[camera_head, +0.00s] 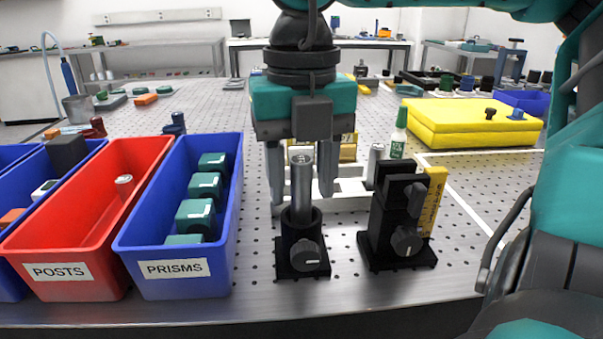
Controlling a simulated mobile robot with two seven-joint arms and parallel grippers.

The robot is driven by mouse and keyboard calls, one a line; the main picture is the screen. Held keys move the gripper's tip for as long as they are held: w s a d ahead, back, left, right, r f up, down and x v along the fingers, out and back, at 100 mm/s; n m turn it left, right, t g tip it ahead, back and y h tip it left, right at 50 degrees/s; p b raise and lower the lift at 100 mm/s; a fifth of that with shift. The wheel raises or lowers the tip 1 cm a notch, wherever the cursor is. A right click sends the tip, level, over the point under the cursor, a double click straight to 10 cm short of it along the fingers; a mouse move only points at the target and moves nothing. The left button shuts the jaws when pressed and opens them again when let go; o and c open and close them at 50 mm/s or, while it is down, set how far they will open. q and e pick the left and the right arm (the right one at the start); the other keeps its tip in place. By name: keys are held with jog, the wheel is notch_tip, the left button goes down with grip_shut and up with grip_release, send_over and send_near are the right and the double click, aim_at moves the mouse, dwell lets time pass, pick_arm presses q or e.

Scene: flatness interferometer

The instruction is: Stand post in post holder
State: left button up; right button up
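A silver metal post (301,184) stands upright in the black post holder (302,253), its lower part hidden inside the holder's collar. The holder has a knob on its front and a flat base on the perforated table. My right gripper (300,190) points down behind and around the post's upper part. Its two grey fingers are apart, one on each side of the post, with visible gaps, so it is open. My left gripper is not in view.
A red bin (78,272) labelled POSTS and a blue bin (177,287) labelled PRISMS stand at left. A black mount (399,220) with a knob is close to the holder's right. A yellow case (472,125) lies at back right.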

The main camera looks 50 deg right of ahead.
jog(key=shift+o, duration=0.2)
jog(key=shift+r, duration=0.15)
notch_tip(320, 180, up, 12)
jog(key=p, duration=0.3)
dwell(0.5)
jog(key=shift+s+a, duration=0.1)
